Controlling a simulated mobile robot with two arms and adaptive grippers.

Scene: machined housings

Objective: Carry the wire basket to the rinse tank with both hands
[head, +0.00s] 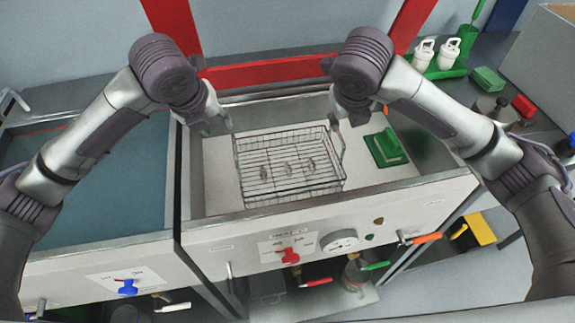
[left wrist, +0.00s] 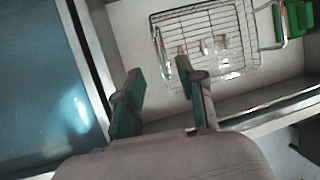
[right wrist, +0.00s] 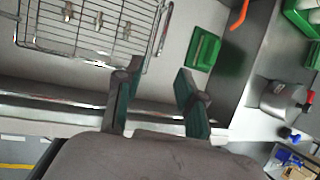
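The wire basket (head: 255,190) sits in the white-floored basin at the centre, holding 3 small metal parts (head: 287,168). It also shows in the left wrist view (left wrist: 205,52) and the right wrist view (right wrist: 95,45). A tank of blue-grey water (head: 100,200) lies to the left; I take it for the rinse tank. My left gripper (head: 222,124) is above the basket's left side; its fingers are apart and empty in the left wrist view (left wrist: 160,82). My right gripper (head: 345,118) is above the right side, also open and empty in the right wrist view (right wrist: 158,80).
A metal divider (head: 184,180) separates the basin and water tank. White bottles (head: 435,55) in a green rack and a red frame (head: 270,72) stand behind.

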